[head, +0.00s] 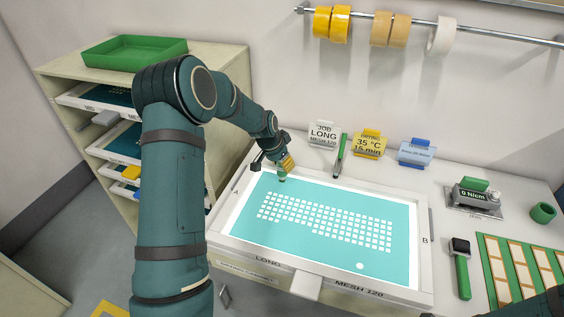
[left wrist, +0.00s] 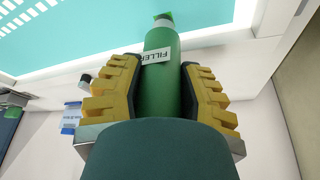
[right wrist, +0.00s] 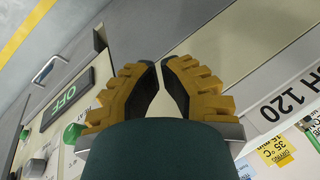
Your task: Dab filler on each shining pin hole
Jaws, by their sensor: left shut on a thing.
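The screen in its white frame (head: 222,226) lies on the bench, with a teal mesh (head: 270,240) and a grid of white key-shaped openings. A round bright white spot (head: 360,266) shows on the teal near the front edge; no other bright spot is clear to me. My left gripper (head: 286,163) is over the screen's far left corner. It is shut on the green filler bottle (left wrist: 163,85), whose nozzle (left wrist: 163,18) points away from the wrist. The mesh beneath the nozzle is partly hidden. My right gripper (right wrist: 160,62) is empty, with a narrow gap between its fingertips.
Job cards (head: 323,134), a squeegee-like green tool (head: 340,152) and a gauge (head: 474,196) stand behind and right of the screen. A green-handled device (head: 461,268) and a green-edged board (head: 515,270) lie at right. An OFF panel (right wrist: 67,98) is near my right gripper.

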